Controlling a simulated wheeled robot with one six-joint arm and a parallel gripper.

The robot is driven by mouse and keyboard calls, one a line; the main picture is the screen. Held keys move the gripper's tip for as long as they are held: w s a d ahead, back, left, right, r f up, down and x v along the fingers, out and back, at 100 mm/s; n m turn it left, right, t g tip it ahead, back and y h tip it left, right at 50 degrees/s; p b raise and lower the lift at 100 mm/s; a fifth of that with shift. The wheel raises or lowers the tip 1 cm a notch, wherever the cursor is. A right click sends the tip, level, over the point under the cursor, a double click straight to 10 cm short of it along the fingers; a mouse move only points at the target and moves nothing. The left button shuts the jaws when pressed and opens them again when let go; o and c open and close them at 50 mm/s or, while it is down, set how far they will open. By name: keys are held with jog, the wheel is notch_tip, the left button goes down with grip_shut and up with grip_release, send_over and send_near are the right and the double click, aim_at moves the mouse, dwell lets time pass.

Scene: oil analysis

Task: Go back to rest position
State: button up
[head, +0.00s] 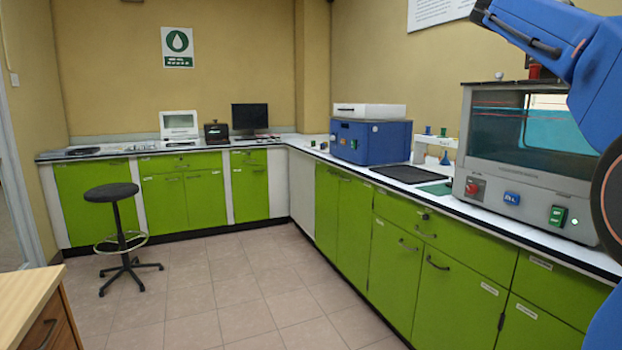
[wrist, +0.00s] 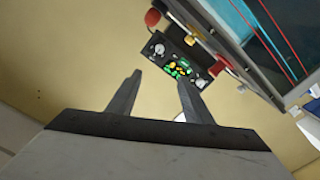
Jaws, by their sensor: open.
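My gripper (wrist: 158,98) shows in the wrist view with its two dark fingers spread apart and nothing between them. It points toward the tan wall and a dark panel with green and yellow parts. In the head view my blue arm is raised at the upper right, in front of the glass-fronted machine. The gripper itself cannot be made out clearly in the head view.
The glass-fronted machine (head: 518,195) stands on the right counter, close to my arm. A blue device (head: 370,141), a dark mat (head: 409,173) and a small white rack (head: 420,146) stand farther along. A black stool (head: 118,225) stands left on the open tiled floor. A wooden desk (head: 25,290) is at lower left.

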jog(key=s+a+f+n+y, duration=0.25)
jog(key=s+a+f, duration=0.2)
jog(key=f, duration=0.65)
jog(key=s+a+f+n+y, duration=0.1)
jog(key=s+a+f+y, duration=0.4)
jog(key=f, duration=0.6)
jog(key=s+a+f+n+y, duration=0.25)
jog(key=a+f, duration=0.35)
jog(key=f, duration=0.5)
jog(key=s+a+f+y, duration=0.2)
jog(key=s+a+f, duration=0.3)
jog(key=f, duration=0.6)
jog(key=s+a+f+n+g+y, duration=0.1)
jog(key=s+a+f+y, duration=0.1)
jog(key=s+a+f, duration=0.4)
jog(key=s+a+f+g+y, duration=0.1)
jog(key=s+a+f, duration=0.4)
jog(key=s+f, duration=0.6)
notch_tip(320, 180, down, 5)
jog(key=shift+s+a+f+n+y, duration=0.2)
jog(key=shift+s+a+n+y, duration=0.15)
jog(key=shift+y, duration=0.45)
jog(key=shift+w, duration=0.1)
